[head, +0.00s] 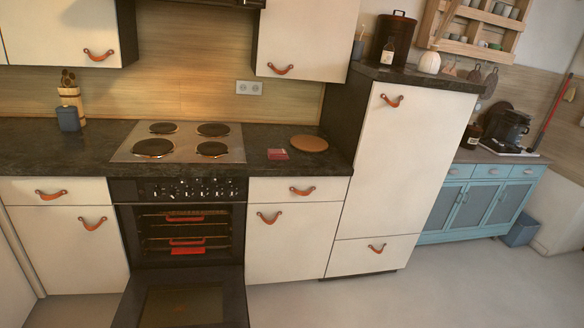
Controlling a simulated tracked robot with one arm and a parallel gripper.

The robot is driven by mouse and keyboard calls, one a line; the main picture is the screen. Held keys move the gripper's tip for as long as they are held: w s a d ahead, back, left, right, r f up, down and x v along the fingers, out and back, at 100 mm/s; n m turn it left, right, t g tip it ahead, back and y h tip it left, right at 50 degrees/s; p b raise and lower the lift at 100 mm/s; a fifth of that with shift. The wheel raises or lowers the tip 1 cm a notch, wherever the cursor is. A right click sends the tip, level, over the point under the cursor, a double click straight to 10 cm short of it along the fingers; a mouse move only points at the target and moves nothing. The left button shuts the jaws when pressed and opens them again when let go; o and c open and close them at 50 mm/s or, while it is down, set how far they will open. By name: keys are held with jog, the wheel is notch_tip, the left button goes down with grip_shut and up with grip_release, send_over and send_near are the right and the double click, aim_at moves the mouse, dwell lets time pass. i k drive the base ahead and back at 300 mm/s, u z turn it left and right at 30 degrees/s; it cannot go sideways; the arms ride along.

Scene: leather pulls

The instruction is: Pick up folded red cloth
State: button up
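A small, flat, dark red item (278,154), which looks like the folded red cloth, lies on the dark countertop between the stove and a round brown board. It is too small in view to make out its folds. Inside the open oven (188,226) there are other red shapes, including a bright red patch (188,250) low in the opening; I cannot tell what they are. My gripper is not in view.
The oven door (186,303) is lowered open and juts out over the floor. A hob (183,142) is left of the red item, a round board (309,144) right of it. A tall white cabinet (400,160) stands further right. The grey floor (420,300) at right is clear.

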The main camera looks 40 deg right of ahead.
aim_at(273, 155)
jog(key=u, duration=0.6)
jog(key=k, duration=0.15)
jog(key=z, duration=1.65)
jog(key=i, duration=1.15)
jog(key=z, duration=0.65)
jog(key=i, duration=1.5)
jog(key=u, duration=0.75)
jog(key=i, duration=1.1)
jog(key=u, duration=0.75)
jog(key=k, duration=0.75)
jog(key=u, duration=0.2)
jog(key=i, duration=0.6)
